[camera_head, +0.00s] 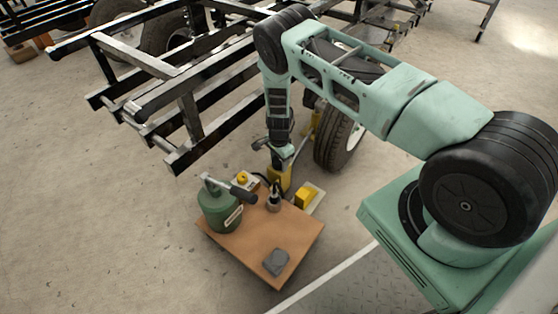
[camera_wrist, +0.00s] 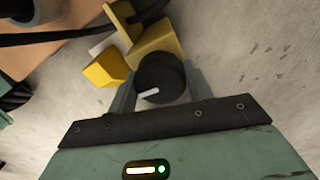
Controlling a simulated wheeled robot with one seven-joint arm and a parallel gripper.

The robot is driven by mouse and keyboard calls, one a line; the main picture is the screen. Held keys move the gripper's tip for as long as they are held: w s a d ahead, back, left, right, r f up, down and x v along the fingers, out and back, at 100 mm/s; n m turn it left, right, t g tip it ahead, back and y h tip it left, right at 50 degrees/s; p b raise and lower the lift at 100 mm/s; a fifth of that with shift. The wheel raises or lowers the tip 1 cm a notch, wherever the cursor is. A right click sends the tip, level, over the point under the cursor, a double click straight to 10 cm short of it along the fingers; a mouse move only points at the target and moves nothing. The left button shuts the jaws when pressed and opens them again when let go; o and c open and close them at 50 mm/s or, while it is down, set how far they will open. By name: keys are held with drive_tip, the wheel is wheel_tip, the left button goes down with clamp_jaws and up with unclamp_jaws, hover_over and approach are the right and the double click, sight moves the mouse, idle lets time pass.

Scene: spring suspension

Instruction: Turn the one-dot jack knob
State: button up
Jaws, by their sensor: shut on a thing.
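In the wrist view a round black knob (camera_wrist: 163,72) with a short white mark on its face sits between the two grey fingers of my gripper (camera_wrist: 160,84). The fingers are shut on it from both sides. The knob adjoins a yellow jack body (camera_wrist: 154,43). No dots can be made out. In the head view my gripper (camera_head: 279,158) points down over the yellow jack (camera_head: 280,180), beside the wheel; the knob is hidden there.
A wooden board (camera_head: 240,253) bears a green can (camera_head: 220,209), a small dark bottle (camera_head: 274,203) and a grey cloth (camera_head: 275,262). A yellow block (camera_head: 304,198) stands right of the jack. The black frame (camera_head: 185,115) and tyre (camera_head: 336,138) are close to my arm.

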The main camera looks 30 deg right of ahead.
idle(0.3)
drive_tip(key=o, duration=1)
wheel_tip(320, 180, up, 17)
drive_tip(key=p, duration=0.6)
drive_tip(key=shift+r, duration=0.2)
